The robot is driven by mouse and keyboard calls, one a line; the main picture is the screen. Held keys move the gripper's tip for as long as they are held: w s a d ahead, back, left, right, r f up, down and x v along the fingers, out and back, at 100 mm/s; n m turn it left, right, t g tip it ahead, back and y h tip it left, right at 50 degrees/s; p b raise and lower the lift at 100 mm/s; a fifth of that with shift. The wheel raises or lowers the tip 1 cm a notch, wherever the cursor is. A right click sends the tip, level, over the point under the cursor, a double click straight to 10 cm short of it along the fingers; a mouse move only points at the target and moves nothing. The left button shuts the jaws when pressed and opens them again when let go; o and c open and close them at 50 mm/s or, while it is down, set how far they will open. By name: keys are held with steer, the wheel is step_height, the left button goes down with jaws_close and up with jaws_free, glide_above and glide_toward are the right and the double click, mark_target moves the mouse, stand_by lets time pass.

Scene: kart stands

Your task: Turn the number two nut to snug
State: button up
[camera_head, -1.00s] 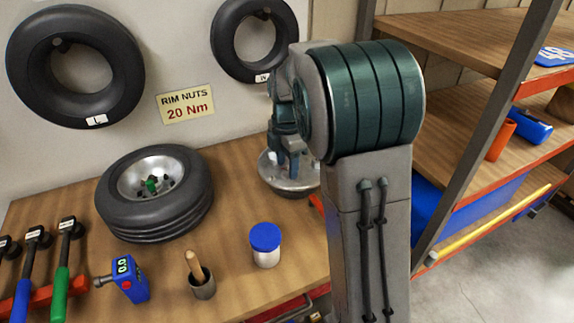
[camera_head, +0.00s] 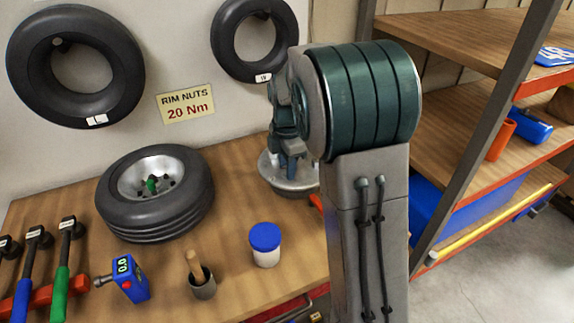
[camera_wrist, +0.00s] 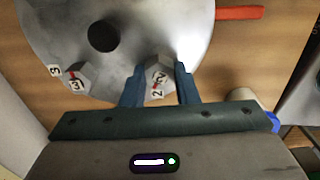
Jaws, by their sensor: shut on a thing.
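The number two nut (camera_wrist: 161,68) is a grey hex nut with a white "2" label and a red mark, on a round metal rim part (camera_wrist: 150,20). My gripper (camera_wrist: 158,82) is shut on it, one blue finger on each side. Another "2" label (camera_wrist: 157,93) shows just below the nut. The number three nut (camera_wrist: 79,79) stands to the left, with a red mark and its own "3" labels. In the head view the rim part (camera_head: 272,180) sits on the bench under my gripper (camera_head: 289,160); the nuts are hidden there.
A red bar (camera_wrist: 240,13) sticks out to the right of the rim part. A blue-lidded jar (camera_head: 265,244), a cup with a brush (camera_head: 203,285), a blue gauge (camera_head: 131,280) and a tyre (camera_head: 155,218) share the bench (camera_head: 232,195). Shelves (camera_head: 445,130) stand to the right.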

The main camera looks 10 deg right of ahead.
steer(key=m, duration=0.3)
steer(key=shift+m, duration=0.4)
steer(key=m, duration=0.3)
steer(key=shift+m, duration=0.3)
steer(key=m, duration=0.4)
steer(key=shift+m+p, duration=0.3)
steer(key=m, duration=0.3)
steer(key=shift+m, duration=0.3)
steer(key=m, duration=0.3)
steer(key=shift+m, duration=0.3)
steer(key=m+p, duration=0.1)
steer(key=m, duration=0.2)
steer(key=shift+m, duration=0.3)
steer(key=m, duration=0.3)
steer(key=shift+m, duration=0.3)
steer(key=shift+m+p, duration=0.45)
steer(key=shift+m, duration=1.35)
